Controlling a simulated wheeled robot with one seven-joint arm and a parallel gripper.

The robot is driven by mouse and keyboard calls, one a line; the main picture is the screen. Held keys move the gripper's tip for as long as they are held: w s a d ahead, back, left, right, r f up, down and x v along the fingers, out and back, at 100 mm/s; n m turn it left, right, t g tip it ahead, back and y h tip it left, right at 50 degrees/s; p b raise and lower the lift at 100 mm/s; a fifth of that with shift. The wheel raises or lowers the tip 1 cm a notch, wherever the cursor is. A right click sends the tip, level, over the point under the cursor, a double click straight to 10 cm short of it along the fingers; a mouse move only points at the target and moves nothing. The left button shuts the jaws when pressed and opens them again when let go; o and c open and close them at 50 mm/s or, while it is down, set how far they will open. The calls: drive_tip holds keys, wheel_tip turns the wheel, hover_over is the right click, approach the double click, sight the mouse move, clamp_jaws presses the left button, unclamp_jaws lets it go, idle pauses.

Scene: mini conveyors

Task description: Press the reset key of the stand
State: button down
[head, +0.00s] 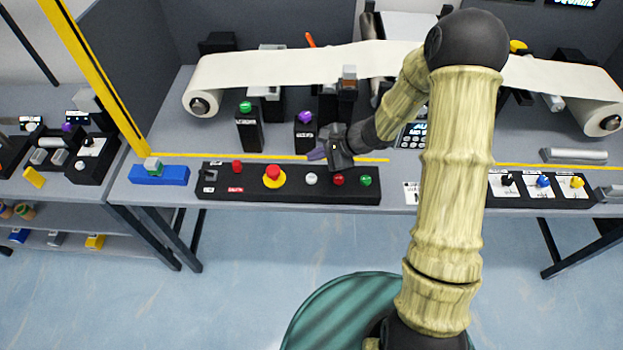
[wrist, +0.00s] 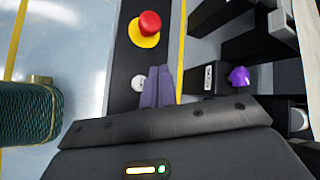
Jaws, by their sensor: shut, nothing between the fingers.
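A long black control panel (head: 255,190) lies along the table's front edge. It carries a dark switch, a red button (head: 237,167), a red mushroom button on a yellow base (head: 273,174), a white button (head: 311,179), another red button (head: 338,180) and a green button (head: 366,181). Their labels are too small to read, so I cannot tell which is the reset key. My gripper (head: 314,155) is shut and empty, its purple fingers over the panel's back edge. In the wrist view, the fingertips (wrist: 155,72) are beside the white button (wrist: 138,82); contact is not clear.
Behind the panel stand a black post with a green knob (head: 245,107) and one with a purple knob (head: 305,117). A white conveyor belt (head: 290,67) runs behind them. A blue block (head: 160,176) lies left, a joystick panel (head: 540,188) right.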

drive_tip(key=b, duration=0.3)
hover_over(316, 178)
wheel_tip(316, 178, down, 5)
drive_tip(key=shift+r, duration=0.15)
drive_tip(key=shift+f+b, duration=0.85)
drive_tip(key=shift+b, duration=0.15)
drive_tip(key=shift+f+b, duration=0.85)
drive_tip(key=shift+b, duration=0.5)
idle(1.6)
drive_tip(key=shift+r, duration=0.1)
drive_tip(key=shift+r+p, duration=0.5)
drive_tip(key=shift+r, duration=0.3)
drive_tip(key=shift+r+p, duration=1.6)
drive_tip(key=shift+r, duration=0.9)
drive_tip(key=shift+s, duration=0.1)
